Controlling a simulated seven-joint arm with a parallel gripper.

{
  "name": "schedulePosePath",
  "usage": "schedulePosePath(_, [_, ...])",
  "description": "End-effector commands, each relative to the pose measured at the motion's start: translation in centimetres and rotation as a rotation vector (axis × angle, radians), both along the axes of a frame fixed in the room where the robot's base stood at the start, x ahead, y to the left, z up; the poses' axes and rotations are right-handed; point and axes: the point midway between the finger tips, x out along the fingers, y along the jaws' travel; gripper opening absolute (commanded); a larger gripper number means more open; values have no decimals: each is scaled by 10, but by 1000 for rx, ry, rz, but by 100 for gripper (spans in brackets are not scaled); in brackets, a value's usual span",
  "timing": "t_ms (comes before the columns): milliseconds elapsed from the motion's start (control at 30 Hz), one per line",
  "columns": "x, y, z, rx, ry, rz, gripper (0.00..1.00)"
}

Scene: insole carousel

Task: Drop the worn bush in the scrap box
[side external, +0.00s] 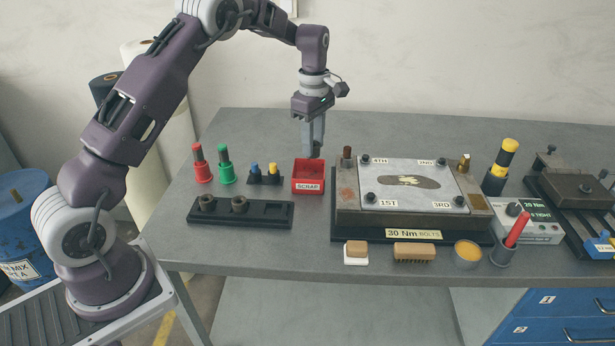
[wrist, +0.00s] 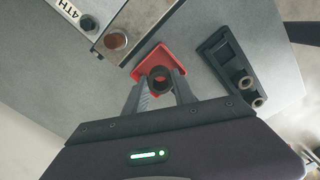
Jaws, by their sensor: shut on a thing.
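My gripper (side external: 313,146) points down above the red scrap box (side external: 309,187), which carries a SCRAP label. In the wrist view the fingers (wrist: 160,92) are shut on a dark ring-shaped bush (wrist: 161,73). The red of the scrap box (wrist: 155,53) shows around and through the bush, so it is over the box. In the side view the bush is small and mostly hidden by the fingers. I cannot tell its exact height above the rim.
A black rack (side external: 270,213) with two other bushes (side external: 239,203) lies left of the box. The bolted plate fixture (side external: 430,234) stands close on the right.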

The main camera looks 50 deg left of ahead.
Motion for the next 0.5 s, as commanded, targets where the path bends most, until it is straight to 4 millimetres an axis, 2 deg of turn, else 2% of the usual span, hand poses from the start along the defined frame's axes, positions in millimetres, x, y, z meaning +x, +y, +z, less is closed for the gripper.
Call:
schedulePosePath(400, [4,1,-51,0,2,-1,0])
schedulePosePath(500, [4,1,-58,1,0,-1,0])
